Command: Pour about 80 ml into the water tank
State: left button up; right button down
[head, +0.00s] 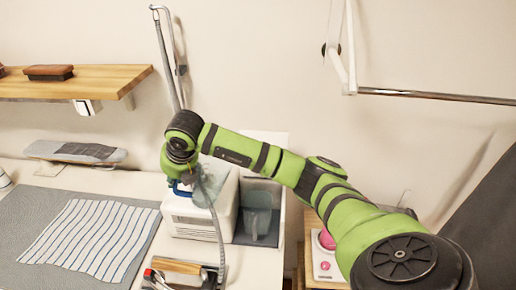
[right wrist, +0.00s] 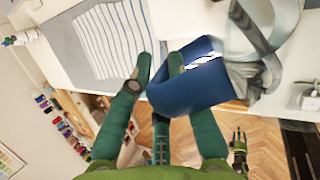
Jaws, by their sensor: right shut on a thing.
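My right gripper (right wrist: 160,65) is shut on the blue handle (right wrist: 190,90) of a clear jug (right wrist: 268,35). In the head view the jug (head: 207,190) is over the white machine (head: 200,222), and its blue handle (head: 181,189) shows below my right gripper (head: 178,172). The jug looks tilted; its water level cannot be made out. A translucent container (head: 257,218), which may be the water tank, stands right of the white machine; its inside is not clear. What looks like my left gripper (right wrist: 240,142) is small in the right wrist view, over the floor.
A ribbed hose (head: 218,240) hangs in front of the machine. An iron-like tool (head: 178,267) lies at the table's front. A striped cloth (head: 95,235) lies on a grey mat (head: 25,215) at left. A wooden shelf (head: 105,78) is on the wall.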

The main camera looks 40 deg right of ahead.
aim_at(199, 163)
jog(key=shift+s+d+r+m+t+y, duration=0.15)
jog(key=shift+s+d+r+t+y, duration=0.1)
jog(key=shift+d+y, duration=0.15)
jog(key=shift+s+d+r+m+t+y, duration=0.2)
jog(key=shift+d+t+y, duration=0.1)
jog(key=shift+d, duration=0.2)
jog(key=shift+s+d+r+t+y, duration=0.2)
jog(key=shift+s+d+r+y, duration=0.1)
jog(key=shift+d+y, duration=0.15)
jog(key=shift+s+d+r+t+y, duration=0.15)
jog(key=shift+s+d+y, duration=0.2)
jog(key=shift+d, duration=0.15)
jog(key=shift+s+d+r+m+t+y, duration=0.3)
jog(key=shift+d+r+m+t+y, duration=0.1)
jog(key=shift+d+t+y, duration=0.35)
jog(key=b, duration=0.2)
jog(key=d+t+y+b, duration=0.1)
jog(key=b, duration=0.1)
jog(key=shift+s+y, duration=0.25)
jog(key=shift+s, duration=0.05)
jog(key=b, duration=0.3)
jog(key=shift+s+d+r+m+t+y, duration=0.25)
jog(key=shift+d+r+m+t+y, duration=0.05)
jog(key=shift+d+m+t+y, duration=0.1)
jog(key=d+b, duration=0.1)
jog(key=b, duration=0.2)
jog(key=s+d+t+y+b, duration=0.1)
jog(key=b, duration=0.3)
jog(key=shift+f+m, duration=0.1)
jog(key=shift+m, duration=0.15)
